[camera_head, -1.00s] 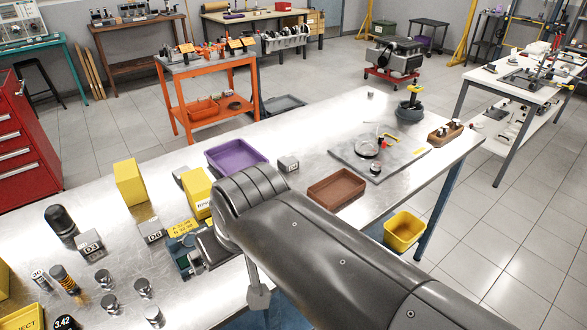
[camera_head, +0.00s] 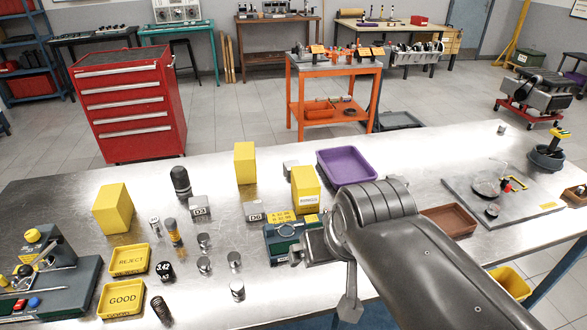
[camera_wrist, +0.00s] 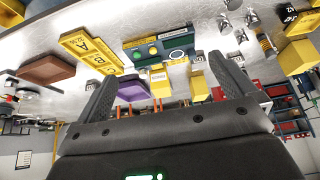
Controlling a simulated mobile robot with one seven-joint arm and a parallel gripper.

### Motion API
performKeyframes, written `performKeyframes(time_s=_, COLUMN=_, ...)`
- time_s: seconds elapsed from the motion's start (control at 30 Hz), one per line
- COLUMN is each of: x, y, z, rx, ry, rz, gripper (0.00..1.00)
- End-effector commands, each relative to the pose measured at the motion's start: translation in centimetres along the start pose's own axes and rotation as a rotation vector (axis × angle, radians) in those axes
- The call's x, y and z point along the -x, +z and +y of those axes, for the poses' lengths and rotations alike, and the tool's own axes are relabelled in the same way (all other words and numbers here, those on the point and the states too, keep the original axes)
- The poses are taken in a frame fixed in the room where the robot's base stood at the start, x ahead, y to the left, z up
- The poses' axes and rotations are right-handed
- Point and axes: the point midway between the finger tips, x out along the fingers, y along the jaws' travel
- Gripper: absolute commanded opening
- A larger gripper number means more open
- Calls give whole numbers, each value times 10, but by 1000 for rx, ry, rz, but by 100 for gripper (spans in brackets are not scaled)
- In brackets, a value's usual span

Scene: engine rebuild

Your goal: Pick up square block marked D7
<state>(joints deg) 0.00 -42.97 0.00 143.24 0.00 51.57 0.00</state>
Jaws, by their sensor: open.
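I cannot read D7 on any block now. One grey block (camera_head: 199,208) reads D3, and another (camera_head: 255,211) left of the green box seems to read D6. A third grey block (camera_head: 290,168) is mostly hidden behind a yellow box, its face unreadable. The block right of the purple tray in the earlier head view is now behind my arm. My gripper (camera_head: 303,251) is beside the green box, mostly covered by my wrist. In the wrist view my gripper (camera_wrist: 166,72) is open, with nothing held between its fingers.
Yellow boxes (camera_head: 305,190) and the purple tray (camera_head: 346,166) stand behind my gripper. The green box (camera_head: 290,240) is close by it. A brown tray (camera_head: 449,220) lies right of my arm. Metal cylinders and the REJECT (camera_head: 130,260) and GOOD trays (camera_head: 122,298) are left.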

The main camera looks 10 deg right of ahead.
Motion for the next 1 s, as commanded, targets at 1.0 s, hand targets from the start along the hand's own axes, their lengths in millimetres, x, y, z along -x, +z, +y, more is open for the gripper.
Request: performKeyframes(time_s=1.0, x=0, y=-7, z=0, rx=-45, ry=-16, rz=-7, gripper=78)
